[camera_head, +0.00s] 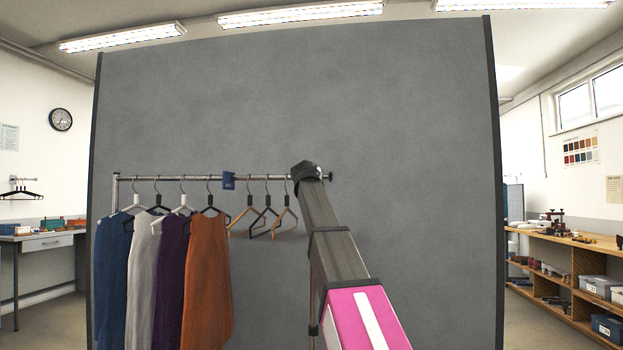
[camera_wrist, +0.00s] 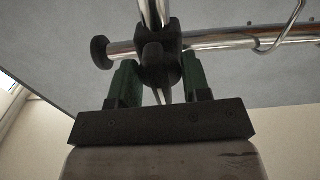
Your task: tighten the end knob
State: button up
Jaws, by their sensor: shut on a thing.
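The clothes rack's rail (camera_head: 225,178) runs across the front of a grey panel. My arm reaches up to its right end, and my gripper (camera_head: 308,170) hides most of the joint there. In the wrist view, the green fingers of my gripper (camera_wrist: 160,84) stand on both sides of the dark, lobed end knob (camera_wrist: 160,62). They are shut on it where the chrome rail (camera_wrist: 215,40) meets the upright (camera_wrist: 155,12). A round black cap (camera_wrist: 101,52) ends the rail, left of the fingers and apart from them. The knob's tightness cannot be seen.
Blue, grey, purple and orange garments (camera_head: 207,285) hang on the rail's left part. Empty hangers (camera_head: 266,215) hang close to the left of my gripper. The grey panel (camera_head: 420,120) stands close behind; space right of the rack is clear.

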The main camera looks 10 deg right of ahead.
jog(key=shift+m, duration=0.4)
jog(key=o, duration=0.9)
jog(key=v, duration=1)
jog(key=shift+s+a, duration=0.15)
jog(key=shift+s, duration=0.25)
